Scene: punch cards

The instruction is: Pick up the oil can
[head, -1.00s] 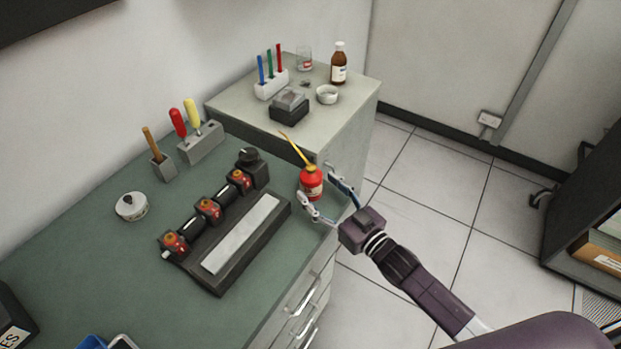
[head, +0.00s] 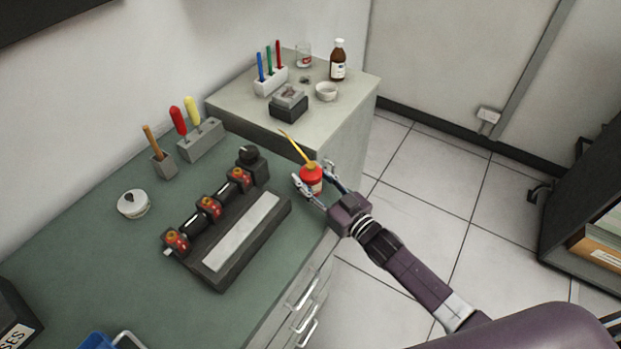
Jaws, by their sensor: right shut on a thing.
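I cannot tell whether the can's base touches the bench. My left gripper is not in view.
A dark device with red-and-brass parts and a pale strip (head: 240,235) stands left of the can.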

